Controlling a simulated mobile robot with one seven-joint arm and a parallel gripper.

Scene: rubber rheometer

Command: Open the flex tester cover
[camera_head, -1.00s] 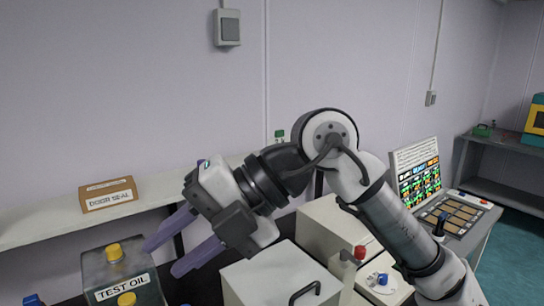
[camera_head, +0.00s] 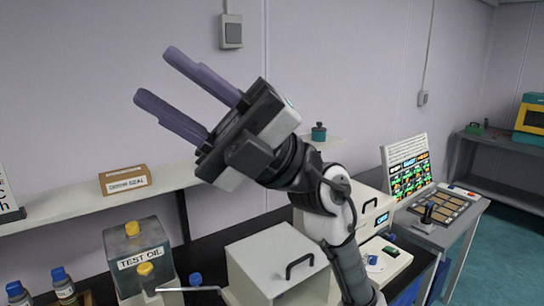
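A pale box-shaped cover with a dark handle (camera_head: 301,266) stands at the bottom centre of the head view and looks closed. I cannot tell for sure that it is the flex tester cover, as no label on it is readable. A second pale machine (camera_head: 372,213) with a dark handle and a small blue display stands behind it to the right, partly hidden by my arm. My gripper (camera_head: 157,75) is raised well above both, against the wall. Its two purple fingers point up and left, spread apart and empty.
A TEST OIL container (camera_head: 139,254) with yellow caps stands left of the pale box, and blue-capped bottles (camera_head: 63,284) are at the lower left. A DOOR SEAL carton (camera_head: 124,180) lies on the wall shelf (camera_head: 60,211).

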